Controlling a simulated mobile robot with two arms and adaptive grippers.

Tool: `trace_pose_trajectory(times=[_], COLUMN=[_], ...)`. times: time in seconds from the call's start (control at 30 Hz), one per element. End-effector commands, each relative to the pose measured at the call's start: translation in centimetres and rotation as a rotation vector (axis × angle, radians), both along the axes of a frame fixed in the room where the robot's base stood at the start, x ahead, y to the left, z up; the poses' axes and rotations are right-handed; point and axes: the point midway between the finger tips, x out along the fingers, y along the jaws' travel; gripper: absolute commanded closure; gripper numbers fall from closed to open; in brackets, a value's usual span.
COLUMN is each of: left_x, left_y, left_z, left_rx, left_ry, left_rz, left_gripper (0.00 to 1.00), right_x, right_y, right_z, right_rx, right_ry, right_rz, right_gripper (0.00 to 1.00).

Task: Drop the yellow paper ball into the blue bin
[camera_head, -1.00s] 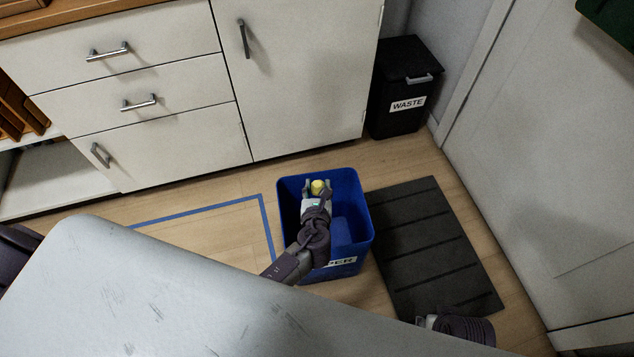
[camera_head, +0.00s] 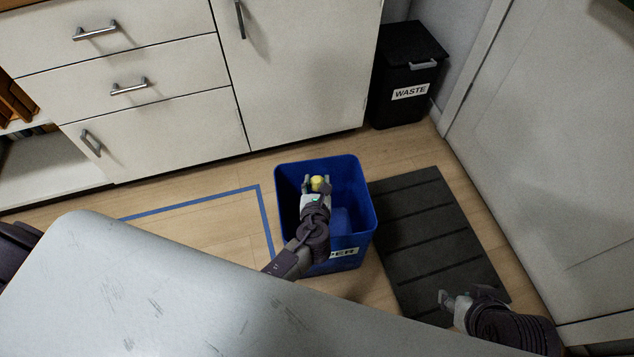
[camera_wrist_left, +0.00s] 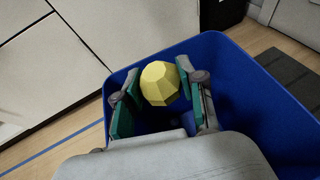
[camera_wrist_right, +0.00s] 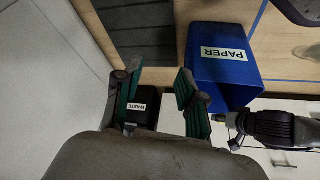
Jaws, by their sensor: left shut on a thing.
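The yellow paper ball (camera_head: 318,183) is held between the fingertips of my left gripper (camera_head: 317,186), over the opening of the blue bin (camera_head: 360,196). In the left wrist view the faceted ball (camera_wrist_left: 159,83) sits between the two green-padded fingers, with the bin's rim (camera_wrist_left: 225,40) around and behind it. The bin stands on the floor with a "PAPER" label, which also shows in the right wrist view (camera_wrist_right: 224,54). My right gripper (camera_head: 449,301) is open and empty, low at the right, above the dark mat. Its parted fingers show in the right wrist view (camera_wrist_right: 157,92).
A black waste bin (camera_head: 408,75) with a closed lid stands by the cabinet corner. A dark mat (camera_head: 430,235) lies right of the blue bin. Blue tape (camera_head: 190,202) marks the floor at left. A grey surface (camera_head: 150,290) fills the lower foreground. White drawers (camera_head: 150,90) line the back.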

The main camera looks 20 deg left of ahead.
Motion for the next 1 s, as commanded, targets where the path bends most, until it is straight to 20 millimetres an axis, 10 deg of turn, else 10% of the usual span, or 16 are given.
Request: trace_pose_trajectory(times=[0.63, 0.8, 1.0], left_x=[0.0, 0.0, 0.0], left_y=[0.0, 0.0, 0.0], left_z=[-1.0, -1.0, -1.0], left_rx=[0.0, 0.0, 0.0], left_ry=[0.0, 0.0, 0.0], left_rz=[0.0, 0.0, 0.0], left_gripper=[0.72, 0.32, 0.31], right_x=[2.7, 2.7, 2.7], right_y=[0.9, 0.9, 0.9], right_z=[0.3, 0.3, 0.3], right_rx=[0.029, 0.029, 0.028], right_ry=[-0.137, -0.136, -0.136], right_rz=[0.011, 0.011, 0.011], right_gripper=[0.6, 0.6, 0.6])
